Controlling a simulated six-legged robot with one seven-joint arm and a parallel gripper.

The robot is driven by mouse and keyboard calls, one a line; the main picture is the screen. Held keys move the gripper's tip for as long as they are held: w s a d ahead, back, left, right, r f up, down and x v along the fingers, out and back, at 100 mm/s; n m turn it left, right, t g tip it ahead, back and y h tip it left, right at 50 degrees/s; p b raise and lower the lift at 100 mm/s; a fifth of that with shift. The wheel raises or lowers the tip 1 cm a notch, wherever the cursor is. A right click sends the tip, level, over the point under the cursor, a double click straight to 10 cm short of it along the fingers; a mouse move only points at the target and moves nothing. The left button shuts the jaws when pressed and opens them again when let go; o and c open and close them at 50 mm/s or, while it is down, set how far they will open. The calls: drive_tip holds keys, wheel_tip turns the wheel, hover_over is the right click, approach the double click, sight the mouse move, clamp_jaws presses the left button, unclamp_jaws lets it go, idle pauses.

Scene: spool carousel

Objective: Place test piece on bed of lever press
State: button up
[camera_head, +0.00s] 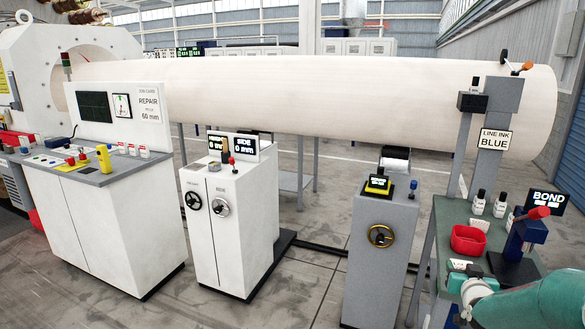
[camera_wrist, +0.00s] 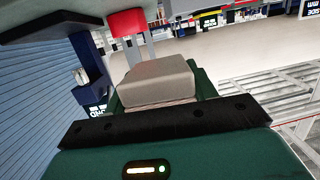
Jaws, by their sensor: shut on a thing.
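The lever press (camera_head: 527,235) is the blue stand with a red-gripped lever on the green bench at the right of the head view. A beige-grey block, which I take to be the test piece (camera_wrist: 158,80), sits between the green jaws of my gripper (camera_wrist: 160,102) in the wrist view. My gripper is shut on it. In the head view my gripper (camera_head: 472,286) is low at the right, over the near part of the bench, in front and left of the press.
A red tray (camera_head: 468,240), small bottles (camera_head: 500,205) and a BOND display (camera_head: 547,199) share the green bench (camera_head: 450,215). A large pale tube (camera_head: 300,95) spans behind. Open floor lies between the cabinets.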

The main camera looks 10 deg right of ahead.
drive_tip(key=w+a+f+n+y, duration=0.1)
drive_tip(key=w+a+f+y, duration=0.1)
drive_tip(key=a+f, duration=0.5)
drive_tip(key=w+a+f+n+t+y, duration=0.1)
drive_tip(key=w+a+f+n, duration=0.15)
drive_tip(key=a, duration=0.95)
drive_tip(key=w+a+f+y, duration=0.2)
drive_tip(key=w+a+f, duration=0.15)
drive_tip(key=a, duration=0.55)
drive_tip(key=s+a+f+n+y, duration=0.25)
drive_tip(key=a+f, duration=0.25)
drive_tip(key=a, duration=0.4)
drive_tip(key=s+a+f+m, duration=0.1)
drive_tip(key=s+f, duration=0.4)
drive_tip(key=f, duration=0.1)
drive_tip(key=shift+f+t+h, duration=0.15)
drive_tip(key=shift+t+h, duration=0.15)
drive_tip(key=shift+h, duration=0.15)
drive_tip(key=shift+f, duration=0.1)
drive_tip(key=f, duration=0.2)
drive_tip(key=shift+s+f, duration=0.35)
